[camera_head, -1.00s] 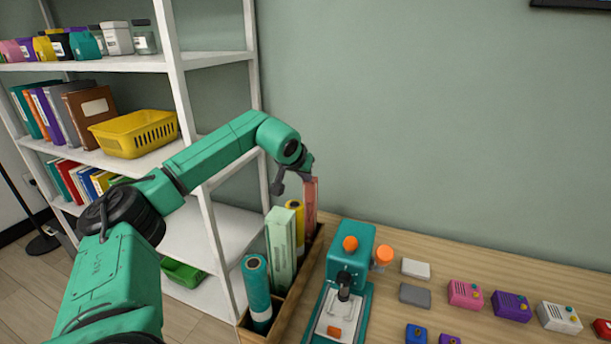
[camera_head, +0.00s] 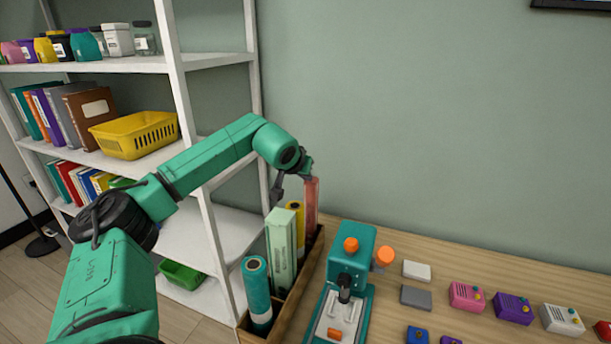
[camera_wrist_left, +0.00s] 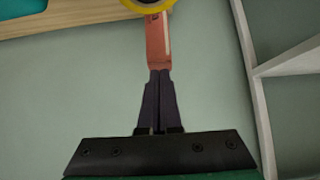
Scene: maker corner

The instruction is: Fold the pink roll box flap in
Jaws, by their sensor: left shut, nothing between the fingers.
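The pink roll box (camera_head: 311,204) stands upright at the far end of the wooden holder on the bench. It also shows in the left wrist view (camera_wrist_left: 158,42), with its end right at my fingertips. My left gripper (camera_head: 309,172) is at the top of the box. In the wrist view its fingers (camera_wrist_left: 159,74) are together, shut and empty, touching or nearly touching the box end. I cannot make out the flap separately from the box top. My right gripper is not in view.
The wooden holder (camera_head: 285,314) also holds a yellow roll (camera_head: 296,215), a pale green box (camera_head: 281,248) and a teal roll (camera_head: 257,290). A teal press (camera_head: 345,285) stands close on the right. A white shelf (camera_head: 222,231) stands on the left.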

